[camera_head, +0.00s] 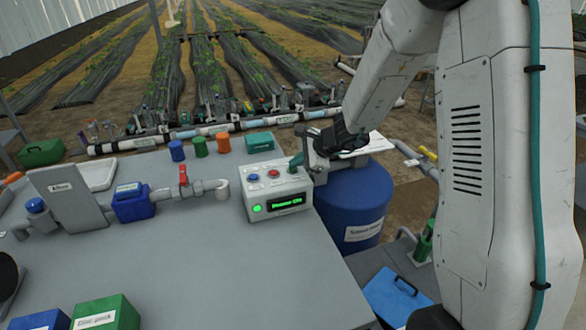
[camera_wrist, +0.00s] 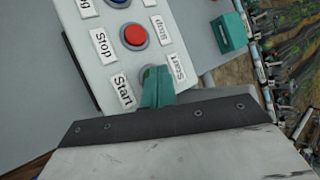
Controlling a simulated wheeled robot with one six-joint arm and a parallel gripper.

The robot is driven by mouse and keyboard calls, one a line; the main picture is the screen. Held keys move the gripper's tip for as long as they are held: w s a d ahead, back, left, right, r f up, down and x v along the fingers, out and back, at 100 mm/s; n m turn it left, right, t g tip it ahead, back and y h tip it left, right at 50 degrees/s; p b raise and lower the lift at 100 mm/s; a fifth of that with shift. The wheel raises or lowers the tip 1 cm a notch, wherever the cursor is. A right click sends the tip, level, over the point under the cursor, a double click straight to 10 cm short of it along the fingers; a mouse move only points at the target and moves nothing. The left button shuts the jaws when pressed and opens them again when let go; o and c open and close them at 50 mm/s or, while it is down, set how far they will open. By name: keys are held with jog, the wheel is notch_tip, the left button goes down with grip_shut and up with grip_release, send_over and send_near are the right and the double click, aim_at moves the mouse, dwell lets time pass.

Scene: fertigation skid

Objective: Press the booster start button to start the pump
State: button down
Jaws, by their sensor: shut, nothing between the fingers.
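The control box (camera_head: 279,206) stands at the right edge of the grey bench, with a blue button (camera_head: 253,178) and a red button (camera_head: 273,173) on its sloped top. In the wrist view the red button (camera_wrist: 134,35) lies between Stop labels. Start labels (camera_wrist: 122,90) flank the start button, which is mostly hidden behind my fingers. My gripper (camera_head: 297,161) is shut and empty, its teal fingertips (camera_wrist: 157,85) over the start button's place; I cannot tell whether they touch it. The box front shows a lit green lamp (camera_head: 257,209) and a green-text display (camera_head: 286,203), too small to read surely.
A pipe with a red-handled valve (camera_head: 184,176) and a blue meter (camera_head: 133,204) lies left of the box. Blue, orange and green caps and a teal case (camera_head: 259,143) sit behind it. A blue drum (camera_head: 354,205) stands right of the bench. The bench front is largely clear.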

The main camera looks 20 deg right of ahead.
aim_at(297, 169)
jog(key=shift+r, duration=0.8)
jog(key=shift+r, duration=2.5)
